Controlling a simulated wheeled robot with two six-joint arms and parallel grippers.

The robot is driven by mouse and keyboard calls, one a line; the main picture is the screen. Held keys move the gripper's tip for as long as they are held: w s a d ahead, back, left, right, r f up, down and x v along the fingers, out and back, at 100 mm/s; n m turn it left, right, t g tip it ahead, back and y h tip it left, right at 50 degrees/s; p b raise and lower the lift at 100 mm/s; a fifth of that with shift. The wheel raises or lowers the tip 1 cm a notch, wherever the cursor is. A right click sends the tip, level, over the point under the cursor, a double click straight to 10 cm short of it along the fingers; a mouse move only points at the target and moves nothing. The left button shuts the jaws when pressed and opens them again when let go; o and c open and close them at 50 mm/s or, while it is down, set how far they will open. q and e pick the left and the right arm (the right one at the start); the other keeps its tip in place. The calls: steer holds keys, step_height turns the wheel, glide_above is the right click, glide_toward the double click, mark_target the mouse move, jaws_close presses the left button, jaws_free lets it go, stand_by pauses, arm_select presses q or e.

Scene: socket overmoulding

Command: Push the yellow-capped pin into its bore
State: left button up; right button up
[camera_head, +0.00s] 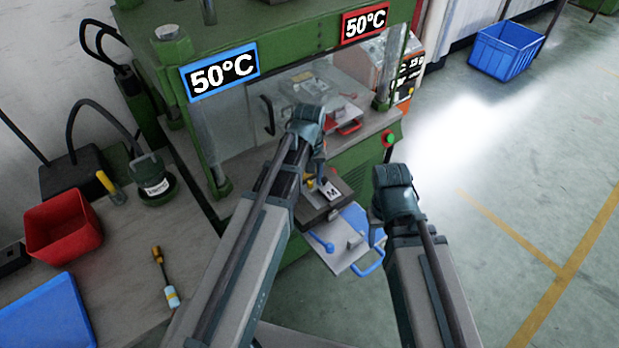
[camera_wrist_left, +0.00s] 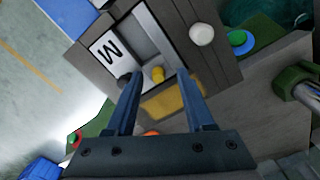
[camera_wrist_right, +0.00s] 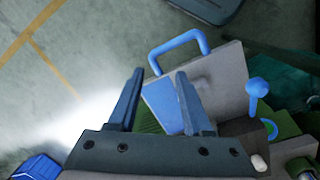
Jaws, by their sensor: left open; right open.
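The yellow-capped pin (camera_wrist_left: 157,74) shows as a small yellow cap in the mould block (camera_wrist_left: 225,64), beside a white label with a black M. My left gripper (camera_wrist_left: 158,80) is open above it, with the cap between its fingertips in the picture; I cannot tell whether they touch. How deep the pin sits in its bore is hidden. In the head view the cap (camera_head: 310,184) is a small yellow spot by the left gripper. My right gripper (camera_wrist_right: 160,76) is open and empty, near a grey plate (camera_wrist_right: 218,85) with a blue handle.
The green press (camera_head: 290,35) stands behind the block. A blue crate (camera_head: 507,50) stands on the floor. Floor right of my right arm is clear.

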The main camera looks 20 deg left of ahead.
arm_select(q)
steer(key=shift+r, duration=0.1)
step_height(320, 180, up, 14)
steer(key=p, duration=1.3)
steer(key=shift+f+p, duration=0.2)
steer(key=shift+p, duration=0.2)
steer(key=s+d+f+m+b, duration=0.2)
steer(key=s+d+m, duration=0.2)
steer(key=s, duration=0.3)
steer(key=s+d+f+m+y+b, duration=0.1)
steer(key=s+d+f+m+b, duration=0.1)
steer(key=s+d+m, duration=0.2)
steer(key=s+d, duration=0.2)
steer(key=s, duration=0.1)
steer(key=shift+s+d+f+b, duration=0.15)
steer(key=shift+d+f+b, duration=0.1)
steer(key=shift+b, duration=0.05)
